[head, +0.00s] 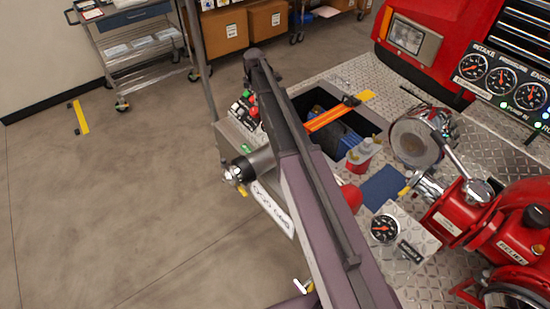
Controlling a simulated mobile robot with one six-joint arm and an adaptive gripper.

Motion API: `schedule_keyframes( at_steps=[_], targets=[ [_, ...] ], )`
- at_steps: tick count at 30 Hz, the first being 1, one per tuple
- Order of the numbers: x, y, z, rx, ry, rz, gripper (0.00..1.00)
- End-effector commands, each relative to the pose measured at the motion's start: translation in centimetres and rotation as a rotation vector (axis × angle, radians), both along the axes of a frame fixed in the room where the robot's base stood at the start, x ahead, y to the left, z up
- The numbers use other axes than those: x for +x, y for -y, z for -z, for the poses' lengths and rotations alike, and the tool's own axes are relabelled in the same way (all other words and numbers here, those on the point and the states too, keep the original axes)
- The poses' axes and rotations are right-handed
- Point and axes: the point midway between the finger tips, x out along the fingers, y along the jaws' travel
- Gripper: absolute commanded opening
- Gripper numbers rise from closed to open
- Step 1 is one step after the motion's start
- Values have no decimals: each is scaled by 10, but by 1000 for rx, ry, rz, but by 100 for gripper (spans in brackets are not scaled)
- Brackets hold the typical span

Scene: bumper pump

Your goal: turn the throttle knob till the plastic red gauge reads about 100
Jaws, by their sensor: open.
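Three round dark gauges with pale rims and red needles sit on a panel at the upper right of the head view: a left one (473,67), a middle one (501,81) and a right one (531,96). Another round dark gauge (384,229) with a red needle sits on a metal plate at the lower right. I cannot tell which is the plastic red gauge, and the readings are too small. A black knob (537,215) stands on the red pump above a label that seems to read RELIEF. No knob is clearly marked throttle. I cannot make out my gripper.
My arm crosses the middle and hides part of the bumper. The red pump (515,240) and a silver round fitting (412,140) fill the right.

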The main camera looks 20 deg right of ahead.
Motion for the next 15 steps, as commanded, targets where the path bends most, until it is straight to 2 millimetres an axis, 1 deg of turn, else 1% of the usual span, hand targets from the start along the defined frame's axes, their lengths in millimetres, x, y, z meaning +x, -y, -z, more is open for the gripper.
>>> schedule_keyframes(
  at_steps=[1, 3, 15],
  targets=[
    [-1, 0, -9, 0, 0, 0, 96],
    [-3, 0, -15, 0, 0, 0, 96],
    [-8, 0, -42, 0, 0, 0, 96]
  ],
)
